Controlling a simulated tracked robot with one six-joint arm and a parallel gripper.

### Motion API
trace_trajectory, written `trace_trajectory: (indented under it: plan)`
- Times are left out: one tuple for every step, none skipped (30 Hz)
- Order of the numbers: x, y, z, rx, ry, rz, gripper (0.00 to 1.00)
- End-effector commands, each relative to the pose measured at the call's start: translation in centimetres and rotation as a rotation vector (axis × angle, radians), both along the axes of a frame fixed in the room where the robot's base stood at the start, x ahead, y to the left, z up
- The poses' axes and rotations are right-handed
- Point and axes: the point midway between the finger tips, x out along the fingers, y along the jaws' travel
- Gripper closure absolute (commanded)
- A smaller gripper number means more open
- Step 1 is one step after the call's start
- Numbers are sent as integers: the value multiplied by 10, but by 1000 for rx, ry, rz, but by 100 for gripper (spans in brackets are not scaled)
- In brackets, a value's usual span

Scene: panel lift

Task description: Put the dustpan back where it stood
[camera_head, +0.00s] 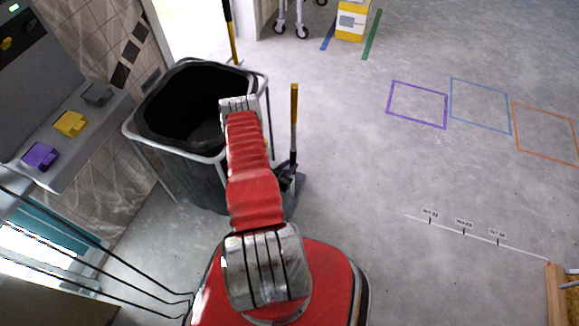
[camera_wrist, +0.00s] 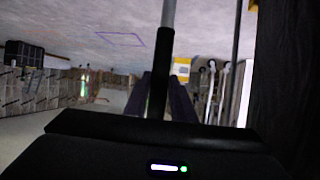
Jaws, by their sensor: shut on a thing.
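The dustpan (camera_head: 293,146) stands roughly upright in the head view, just right of my red arm. It has a long grey handle with a yellow grip on top and a dark lower part, partly hidden by my arm. My gripper (camera_wrist: 163,82) shows in the wrist view as two dark fingers, shut on the dustpan's handle (camera_wrist: 168,14), whose grey and black shaft runs between them. In the head view my arm mostly hides the gripper. I cannot tell whether the pan touches the floor.
A large black bin (camera_head: 172,178) in a grey frame stands left of the dustpan, close by. A yellow-handled pole (camera_head: 232,42) stands behind it. A shelf (camera_head: 58,165) with coloured blocks is at left. Floor outlines, including a purple one (camera_head: 418,126), lie right; the floor there is clear.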

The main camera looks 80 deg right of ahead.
Motion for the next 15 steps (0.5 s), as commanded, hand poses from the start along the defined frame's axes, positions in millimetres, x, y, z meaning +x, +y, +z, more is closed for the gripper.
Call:
trace_trajectory:
  plan:
    - [0, -1, 1, -3, -1, -1, 100]
    - [0, -1, 1, -3, -1, -1, 100]
    - [0, -1, 1, -3, -1, -1, 100]
    - [0, -1, 1, -3, -1, -1, 100]
    - [0, -1, 1, -3, -1, -1, 100]
    - [0, -1, 0, -2, -1, -1, 100]
    - [0, -1, 0, -2, -1, -1, 100]
    - [0, 0, -2, 0, 0, -1, 76]
    - [0, 0, -1, 0, 0, -1, 74]
    - [0, 0, -1, 0, 0, -1, 72]
    - [0, 0, -1, 0, 0, -1, 69]
    - [0, 0, -1, 0, 0, -1, 67]
    - [0, 0, -1, 0, 0, -1, 64]
    - [0, 0, -1, 0, 0, -1, 62]
    - [0, 0, -1, 0, 0, -1, 60]
